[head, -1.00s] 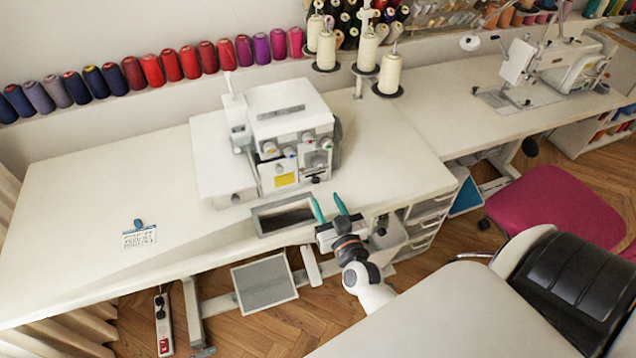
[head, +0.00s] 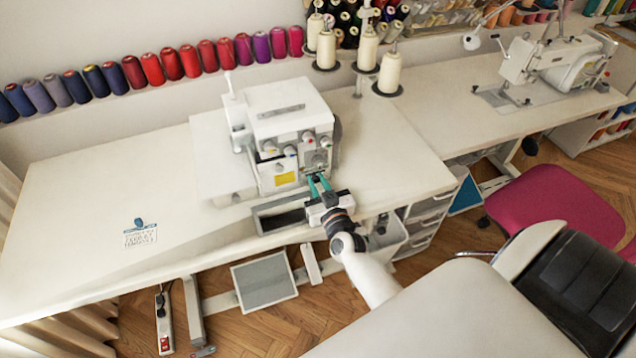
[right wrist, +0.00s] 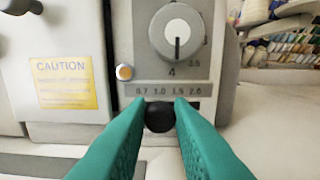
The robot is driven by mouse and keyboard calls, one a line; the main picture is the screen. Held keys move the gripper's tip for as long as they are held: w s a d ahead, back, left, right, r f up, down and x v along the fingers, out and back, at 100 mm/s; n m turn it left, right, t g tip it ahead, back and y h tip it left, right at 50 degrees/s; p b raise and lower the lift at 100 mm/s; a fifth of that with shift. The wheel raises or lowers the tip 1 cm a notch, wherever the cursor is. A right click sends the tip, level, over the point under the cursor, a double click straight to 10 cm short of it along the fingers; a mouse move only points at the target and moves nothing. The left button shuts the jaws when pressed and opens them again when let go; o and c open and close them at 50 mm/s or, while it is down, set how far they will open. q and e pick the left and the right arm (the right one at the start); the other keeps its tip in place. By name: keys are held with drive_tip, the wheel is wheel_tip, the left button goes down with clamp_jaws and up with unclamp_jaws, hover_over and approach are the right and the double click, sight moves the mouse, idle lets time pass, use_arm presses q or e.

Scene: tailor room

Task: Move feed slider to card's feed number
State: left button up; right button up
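The feed slider (right wrist: 159,116) is a small dark round knob below a printed scale (right wrist: 168,91) in the right wrist view. The scale reads 0.7, 1.0, 1.5, 2.0, and the knob stands about under 1.0. My right gripper (right wrist: 160,112) has its two teal fingers on both sides of the knob, seemingly closed on it. In the head view the right gripper (head: 319,183) reaches the front of the white overlock machine (head: 290,125). The card (head: 140,236) lies on the table at left with a blue clip; its writing is too small to read. My left gripper is not in view.
Above the scale is a grey dial (right wrist: 176,32). A yellow caution label (right wrist: 63,83) is to its left. Thread cones (head: 326,50) stand behind the machine. The table's left part (head: 80,200) is mostly clear. A pink chair (head: 555,210) is at right.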

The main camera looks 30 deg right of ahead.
drive_tip(key=shift+w+a+r+p, duration=0.1)
drive_tip(key=shift+a+r+p, duration=0.05)
drive_tip(key=shift+a+p, duration=0.35)
clamp_jaws()
drive_tip(key=shift+w+a, duration=0.1)
drive_tip(key=shift+a, duration=0.15)
drive_tip(key=o, duration=0.8)
unclamp_jaws()
drive_tip(key=shift+o, duration=0.2)
